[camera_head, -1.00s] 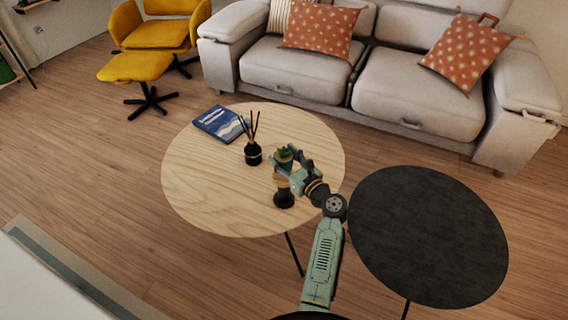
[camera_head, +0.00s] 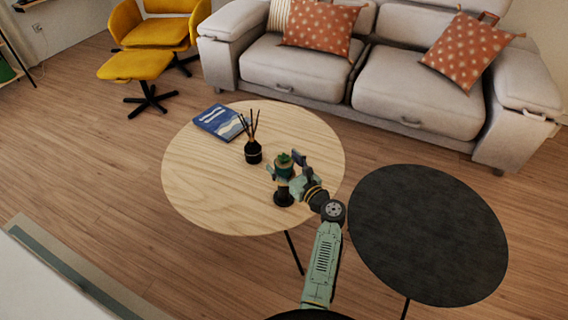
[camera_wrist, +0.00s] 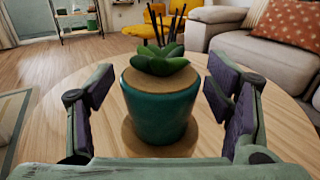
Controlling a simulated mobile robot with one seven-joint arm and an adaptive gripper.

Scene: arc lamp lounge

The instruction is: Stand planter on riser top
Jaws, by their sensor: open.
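The planter is a dark green pot (camera_head: 284,170) with a small succulent; it fills the middle of the wrist view (camera_wrist: 160,110). It is upright on the riser, which has a dark round base (camera_head: 284,199) on the light wood table (camera_head: 215,180). In the wrist view the riser's round wooden top (camera_wrist: 190,143) shows under the pot, and I see no clear gap. My gripper (camera_head: 285,167) is open around the pot, with one finger on each side. In the wrist view there is space between both fingers and the pot.
A black reed diffuser (camera_head: 253,152) stands close behind the planter on the table. A blue book (camera_head: 220,122) lies at the table's back edge. A lower-right dark round table (camera_head: 428,235) is empty. A grey sofa (camera_head: 410,95) stands behind.

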